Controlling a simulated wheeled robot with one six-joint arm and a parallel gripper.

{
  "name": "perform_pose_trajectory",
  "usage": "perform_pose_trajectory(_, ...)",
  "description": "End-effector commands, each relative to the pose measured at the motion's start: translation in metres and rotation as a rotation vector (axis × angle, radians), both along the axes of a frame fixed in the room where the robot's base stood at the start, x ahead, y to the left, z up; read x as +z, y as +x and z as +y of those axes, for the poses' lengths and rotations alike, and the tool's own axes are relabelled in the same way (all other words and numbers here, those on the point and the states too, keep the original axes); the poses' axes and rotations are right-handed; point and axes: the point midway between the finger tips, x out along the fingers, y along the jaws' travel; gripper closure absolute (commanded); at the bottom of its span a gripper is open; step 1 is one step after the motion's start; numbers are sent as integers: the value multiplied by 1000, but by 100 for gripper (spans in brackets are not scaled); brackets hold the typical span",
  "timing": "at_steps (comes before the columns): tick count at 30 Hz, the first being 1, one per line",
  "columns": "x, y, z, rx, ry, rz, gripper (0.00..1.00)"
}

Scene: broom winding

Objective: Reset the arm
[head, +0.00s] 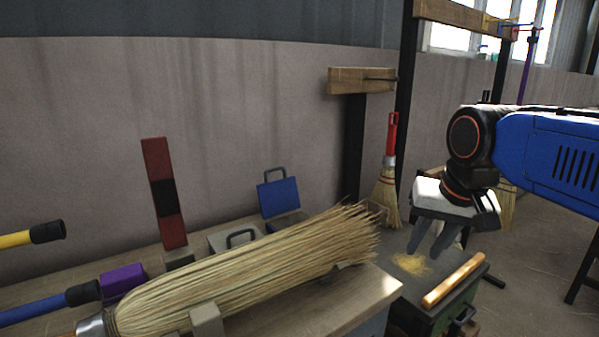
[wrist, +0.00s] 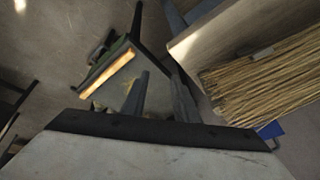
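My blue arm (head: 550,150) reaches in from the right in the head view. My gripper (head: 424,252) hangs from its black wrist and points down, above a small dark-topped stand with yellowish straw bits (head: 412,264) on it. Its two grey fingers are apart with nothing between them. In the wrist view the gripper (wrist: 160,85) also shows two fingers with an empty gap. A large straw broom head (head: 240,265) lies on the wooden bench to the left of the gripper, apart from it. The same straw shows in the wrist view (wrist: 265,90).
A wooden bar (head: 453,280) lies along the small stand's edge. A blue case (head: 278,197), a red and black upright block (head: 164,195) and a purple block (head: 122,282) stand on the bench. A red-handled broom (head: 387,185) stands behind the gripper. Open floor lies at the right.

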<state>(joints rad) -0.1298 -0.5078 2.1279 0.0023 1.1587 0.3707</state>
Motion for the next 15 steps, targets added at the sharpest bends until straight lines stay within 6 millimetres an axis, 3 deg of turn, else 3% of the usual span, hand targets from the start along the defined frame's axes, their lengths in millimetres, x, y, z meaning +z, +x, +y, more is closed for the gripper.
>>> perform_pose_trajectory(3,-38,-35,-16,53,-35,-17,73)
perform_pose_trajectory(9,-100,-84,-35,147,-94,-44,73)
perform_pose_trajectory(15,-139,-111,-43,204,-132,-57,73)
